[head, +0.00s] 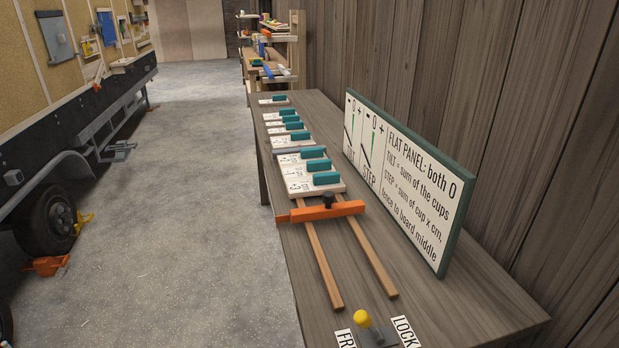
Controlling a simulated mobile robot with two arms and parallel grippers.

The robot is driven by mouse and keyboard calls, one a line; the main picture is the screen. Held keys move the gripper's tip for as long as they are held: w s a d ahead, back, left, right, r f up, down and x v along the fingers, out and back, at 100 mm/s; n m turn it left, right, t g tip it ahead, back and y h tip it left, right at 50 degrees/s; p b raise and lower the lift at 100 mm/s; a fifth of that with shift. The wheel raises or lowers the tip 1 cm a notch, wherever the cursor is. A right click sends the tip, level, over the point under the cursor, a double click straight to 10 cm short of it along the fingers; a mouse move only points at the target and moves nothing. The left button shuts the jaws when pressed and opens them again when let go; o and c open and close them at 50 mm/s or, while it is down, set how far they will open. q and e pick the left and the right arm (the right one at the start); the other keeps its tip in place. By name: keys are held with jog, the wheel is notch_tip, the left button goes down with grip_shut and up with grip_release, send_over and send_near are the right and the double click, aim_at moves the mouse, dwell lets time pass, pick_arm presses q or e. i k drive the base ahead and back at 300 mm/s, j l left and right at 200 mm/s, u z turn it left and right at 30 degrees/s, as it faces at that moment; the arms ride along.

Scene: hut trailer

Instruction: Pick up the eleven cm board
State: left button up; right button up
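Several white boards, each with a teal block on top, lie in a row along the wooden table (460,290). The nearest board (299,189) lies just beyond an orange bar (312,212) with a dark knob. The farthest board (268,102) lies near the table's far end, apart from the others. Dark markings on the boards are too small to read, so I cannot tell which is the eleven cm board. Neither of my grippers is in view.
Two wooden rails (323,265) run toward me from the orange bar. A yellow-knobbed lever (362,318) stands between labels at the front. A green-framed sign (408,170) stands along the wall side.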

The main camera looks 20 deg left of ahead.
aim_at(291, 173)
jog(key=j+z, duration=0.2)
jog(key=j, duration=0.65)
jog(key=j+z, duration=0.15)
jog(key=j, duration=0.75)
jog(key=k, duration=0.05)
